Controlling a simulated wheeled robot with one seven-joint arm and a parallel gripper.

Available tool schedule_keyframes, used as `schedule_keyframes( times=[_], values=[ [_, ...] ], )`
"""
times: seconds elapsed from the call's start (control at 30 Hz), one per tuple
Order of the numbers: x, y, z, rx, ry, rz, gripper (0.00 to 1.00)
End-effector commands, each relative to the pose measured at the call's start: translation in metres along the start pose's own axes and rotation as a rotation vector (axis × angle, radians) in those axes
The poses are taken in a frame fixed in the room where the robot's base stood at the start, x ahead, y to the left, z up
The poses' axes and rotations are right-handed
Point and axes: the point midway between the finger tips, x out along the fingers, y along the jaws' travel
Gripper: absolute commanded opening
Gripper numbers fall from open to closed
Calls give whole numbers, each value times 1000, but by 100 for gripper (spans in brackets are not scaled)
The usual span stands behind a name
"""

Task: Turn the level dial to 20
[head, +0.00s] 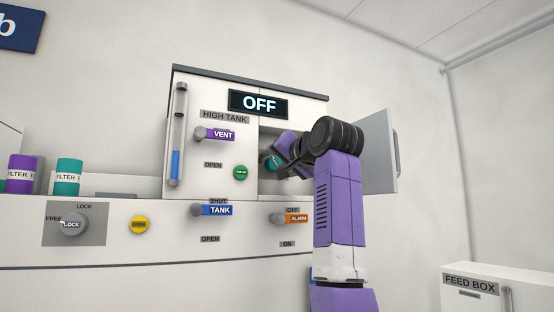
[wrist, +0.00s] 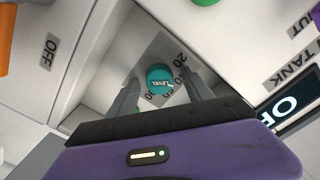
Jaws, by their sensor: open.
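The level dial (wrist: 159,79) is a round teal knob marked LEVEL, set on a grey plate (wrist: 150,55) with numbers around it. One mark reads 20; others are partly hidden. In the wrist view my gripper (wrist: 160,92) is open, with one finger on each side of the dial. I cannot tell whether the fingers touch it. In the head view the dial (head: 272,161) is mostly hidden behind my gripper (head: 281,164), inside a recess in the cabinet.
The recess's grey door (head: 380,153) stands open at the right. A purple VENT lever (head: 217,134), a green button (head: 240,173), a blue TANK lever (head: 218,210) and an orange ALARM lever (head: 296,218) surround the recess. The display (head: 259,104) reads OFF.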

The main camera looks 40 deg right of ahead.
Motion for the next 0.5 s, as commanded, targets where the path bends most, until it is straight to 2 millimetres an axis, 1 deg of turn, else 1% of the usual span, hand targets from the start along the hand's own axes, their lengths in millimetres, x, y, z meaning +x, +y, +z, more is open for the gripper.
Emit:
schedule_keyframes(
  times=[0.23, 0.37, 0.4, 0.47, 0.5],
  values=[
    [1, 0, 0, 0, 0, 0, 59],
    [1, 0, 0, 0, 0, 0, 34],
    [1, 0, 0, 0, 0, 0, 26],
    [1, 0, 0, 0, 0, 0, 14],
    [1, 0, 0, 0, 0, 0, 6]
  ],
)
